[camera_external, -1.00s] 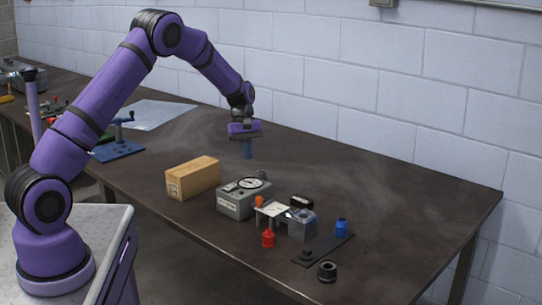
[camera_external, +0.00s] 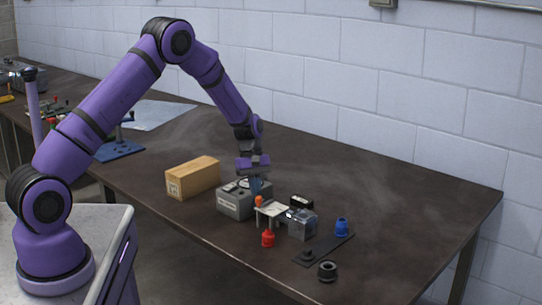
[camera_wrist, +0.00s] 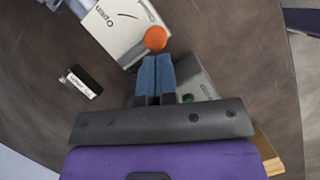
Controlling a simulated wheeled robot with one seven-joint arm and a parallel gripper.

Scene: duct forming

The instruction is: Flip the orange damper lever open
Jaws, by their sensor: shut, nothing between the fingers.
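The orange damper lever knob (camera_external: 259,201) stands at the left edge of a small white plate (camera_external: 273,210). In the wrist view the knob (camera_wrist: 155,38) shows as an orange ball beside the white plate (camera_wrist: 118,22), which is printed "open" with a curved line. My gripper (camera_external: 257,190) is shut and empty, its blue fingers pointing down close to the knob. In the wrist view the fingertips (camera_wrist: 155,60) end just short of the orange ball in the picture. I cannot tell whether they touch it. The lever's stem is hidden under the knob.
A grey gauge box (camera_external: 236,204) stands left of the lever, partly behind my fingers. A wooden block (camera_external: 193,178) lies further left. The table's right is clear.

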